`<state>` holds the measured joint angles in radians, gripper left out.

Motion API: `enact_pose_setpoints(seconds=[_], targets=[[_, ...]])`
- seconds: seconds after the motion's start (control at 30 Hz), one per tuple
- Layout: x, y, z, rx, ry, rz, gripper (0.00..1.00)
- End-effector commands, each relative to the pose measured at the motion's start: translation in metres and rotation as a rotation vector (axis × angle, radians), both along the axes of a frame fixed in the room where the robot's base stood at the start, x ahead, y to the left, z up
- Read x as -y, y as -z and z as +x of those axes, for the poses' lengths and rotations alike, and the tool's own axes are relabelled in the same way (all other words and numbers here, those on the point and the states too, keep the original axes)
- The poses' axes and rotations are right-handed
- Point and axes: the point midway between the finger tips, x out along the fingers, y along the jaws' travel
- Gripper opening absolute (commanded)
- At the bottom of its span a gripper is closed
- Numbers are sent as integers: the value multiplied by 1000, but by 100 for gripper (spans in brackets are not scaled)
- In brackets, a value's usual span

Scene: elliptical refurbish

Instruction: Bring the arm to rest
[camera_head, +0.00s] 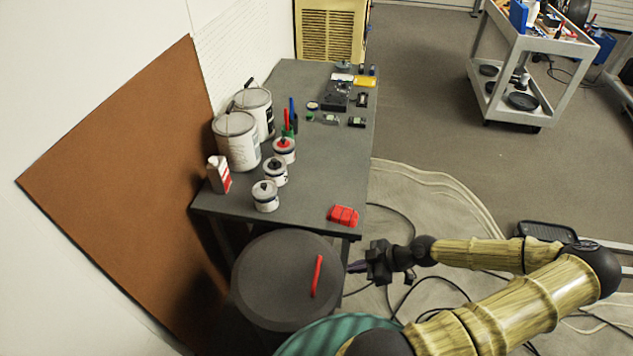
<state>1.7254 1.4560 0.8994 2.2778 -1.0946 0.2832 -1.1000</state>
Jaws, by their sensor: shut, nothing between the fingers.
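My gripper (358,267) is at the end of my bamboo-patterned arm, in the lower middle of the head view. It is shut and empty, pointing left. It is just right of a round dark lid (262,285) that has a red bar-shaped thing (316,276) on it. The arm is bent, with its elbow at the far right. The table's front edge is a little above and left of the gripper in the picture. I cannot tell whether the fingertips touch the lid's rim.
A dark table (318,165) holds large paint cans (237,140), small cans (265,196), a red-and-white bottle (218,174), a red object (343,215) and several small items. A brown board (120,180) leans on the left wall. A grey cart (520,60) stands back right. Cables lie on the floor sheet.

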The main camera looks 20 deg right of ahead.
Motion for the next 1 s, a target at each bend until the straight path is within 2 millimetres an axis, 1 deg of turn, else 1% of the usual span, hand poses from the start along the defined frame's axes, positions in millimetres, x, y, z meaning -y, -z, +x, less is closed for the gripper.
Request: enact_pose_setpoints(seconds=[0.17,0.27,0.43,0.57,0.77,1.0], targets=[[-1,0,0,-7,-3,0,0],[-5,0,-3,-48,-15,-2,0],[-19,0,-15,-221,-44,-25,0],[-27,-5,-25,-385,-43,-71,0],[-32,-23,-33,-592,18,-179,0],[-36,-58,-30,-741,165,-333,0]])
